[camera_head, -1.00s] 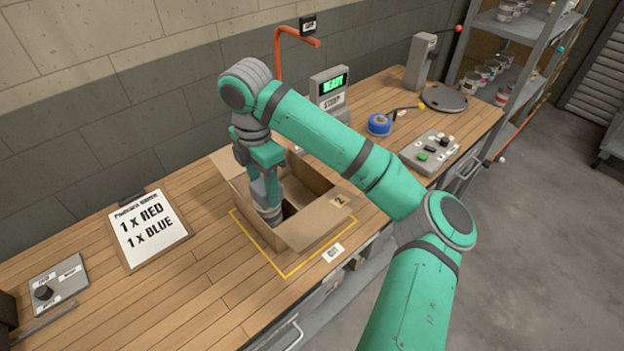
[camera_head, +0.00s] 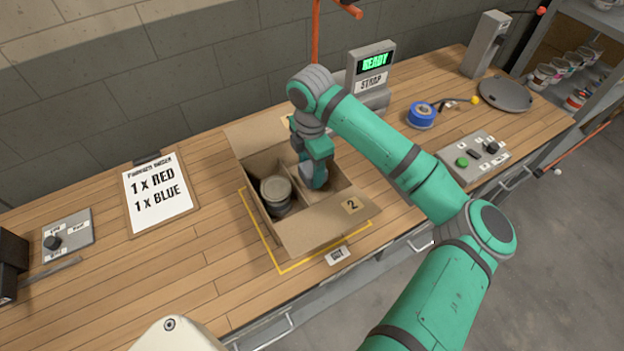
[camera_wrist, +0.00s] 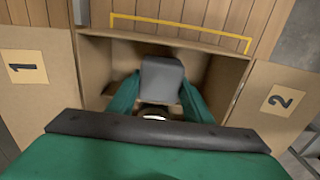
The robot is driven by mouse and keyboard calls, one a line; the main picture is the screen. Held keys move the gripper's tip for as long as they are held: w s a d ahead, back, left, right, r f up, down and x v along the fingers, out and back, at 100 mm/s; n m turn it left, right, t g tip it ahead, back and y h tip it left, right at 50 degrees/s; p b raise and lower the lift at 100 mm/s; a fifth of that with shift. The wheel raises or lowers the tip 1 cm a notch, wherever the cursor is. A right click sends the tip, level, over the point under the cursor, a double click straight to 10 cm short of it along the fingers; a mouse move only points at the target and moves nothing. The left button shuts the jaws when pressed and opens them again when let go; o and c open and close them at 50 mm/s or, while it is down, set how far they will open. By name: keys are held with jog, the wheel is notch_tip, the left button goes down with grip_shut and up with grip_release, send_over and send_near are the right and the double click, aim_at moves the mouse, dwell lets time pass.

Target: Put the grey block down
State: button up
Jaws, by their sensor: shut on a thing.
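The grey block (camera_wrist: 162,78) shows in the wrist view between the two green fingers of my gripper (camera_wrist: 160,98), which is shut on it. My gripper (camera_head: 314,180) is down inside the open cardboard box (camera_head: 310,233), in its right part in the head view. There the block is mostly hidden by the gripper, and I cannot tell whether it touches the box floor. A can with a pale lid (camera_head: 276,188) stands in the left part of the box, beside the gripper and apart from it.
The box's flaps stand open, one marked 2 (camera_head: 352,206) and one marked 1 (camera_wrist: 27,67). Yellow tape outlines the box's place. A strap machine (camera_head: 371,75) reading READY stands behind. A button panel (camera_head: 475,155) is to the right. The bench left of the box is clear up to the order board (camera_head: 160,195).

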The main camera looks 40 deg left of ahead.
aim_at(311, 168)
jog(key=shift+f, duration=2.45)
jog(key=shift+f, duration=0.1)
jog(key=o, duration=1)
notch_tip(311, 168, up, 12)
jog(key=shift+s+r, duration=0.1)
jog(key=shift+r, duration=0.05)
